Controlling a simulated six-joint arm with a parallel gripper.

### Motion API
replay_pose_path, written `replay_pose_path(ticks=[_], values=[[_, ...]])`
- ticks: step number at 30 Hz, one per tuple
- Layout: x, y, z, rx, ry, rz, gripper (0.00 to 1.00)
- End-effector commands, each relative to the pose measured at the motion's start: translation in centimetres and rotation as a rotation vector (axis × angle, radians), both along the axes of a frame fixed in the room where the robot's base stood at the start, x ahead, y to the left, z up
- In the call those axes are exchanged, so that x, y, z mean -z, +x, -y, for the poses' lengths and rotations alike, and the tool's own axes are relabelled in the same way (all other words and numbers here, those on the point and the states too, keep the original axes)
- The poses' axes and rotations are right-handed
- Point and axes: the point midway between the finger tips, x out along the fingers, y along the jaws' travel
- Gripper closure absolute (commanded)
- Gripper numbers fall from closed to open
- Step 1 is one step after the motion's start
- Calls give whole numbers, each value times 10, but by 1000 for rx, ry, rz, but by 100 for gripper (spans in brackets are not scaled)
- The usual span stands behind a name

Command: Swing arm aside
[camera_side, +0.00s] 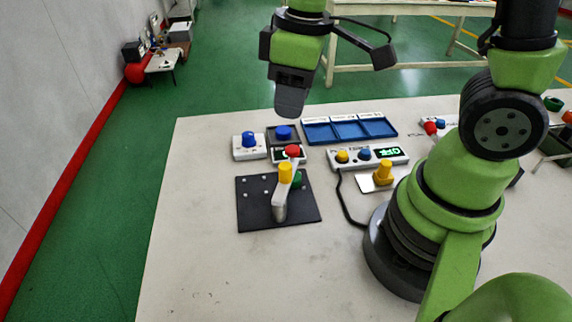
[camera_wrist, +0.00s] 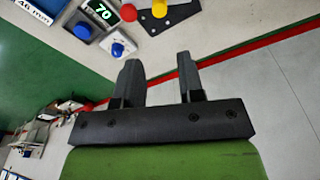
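A dark base plate (camera_side: 255,216) lies on the table in the side view. A pale swing arm (camera_side: 281,200) stands on it, with a yellow knob (camera_side: 285,172) at its upper end. A green part (camera_side: 297,180) sits just behind the arm, and a red knob (camera_side: 292,151) shows above it. In the wrist view a red knob (camera_wrist: 128,12) and a yellow knob (camera_wrist: 159,8) show at the top edge; the arm itself is not clear there. My gripper (camera_side: 290,108) hangs above the far side of the plate, apart from everything. Its two fingers (camera_wrist: 160,70) are apart with nothing between them.
A white box with a blue button (camera_side: 249,140) and a dark unit with a blue top (camera_side: 284,133) stand behind the plate. A blue tray (camera_side: 350,130) lies behind a control box (camera_side: 368,158). A yellow knob block (camera_side: 383,174) stands right. The front-left table (camera_side: 205,280) is clear.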

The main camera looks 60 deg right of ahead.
Motion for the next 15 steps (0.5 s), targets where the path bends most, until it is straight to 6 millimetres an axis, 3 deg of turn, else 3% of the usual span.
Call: replay_pose_path(ticks=[3,15], values=[[25,6,-2,-111,-32,-72,64],[68,8,-3,-184,-51,-115,64]])
